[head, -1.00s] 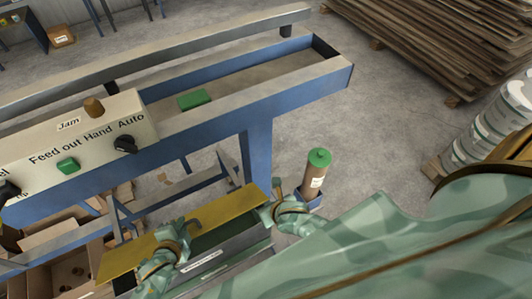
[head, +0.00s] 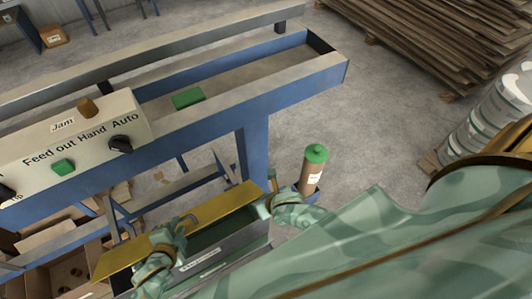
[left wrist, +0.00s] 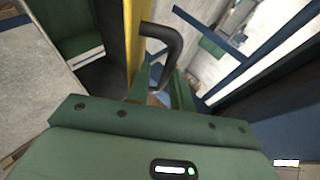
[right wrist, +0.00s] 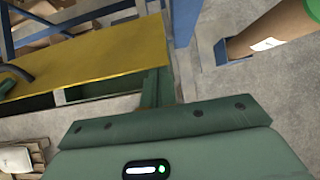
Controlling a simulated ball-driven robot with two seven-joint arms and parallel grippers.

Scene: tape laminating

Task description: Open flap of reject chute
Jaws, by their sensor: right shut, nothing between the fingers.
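The yellow flap (head: 222,214) of the reject chute is a long tilted plate. Dark green interior shows between it and the chute's labelled front wall (head: 207,264). A dark bent handle (left wrist: 170,38) sticks out from the flap; it also shows in the head view (head: 189,219). My left gripper (left wrist: 160,80) has its fingers apart, with the handle's end at or between the fingertips; contact is unclear. My right gripper (head: 270,188) is shut and empty at the flap's right end. The flap also fills the left of the right wrist view (right wrist: 95,55).
A brown cylinder with a green cap (head: 313,168) stands in a blue holder right of the chute. The blue conveyor frame (head: 255,150) and control box (head: 75,135) stand beyond the flap. Cardboard boxes (head: 55,240) lie at lower left.

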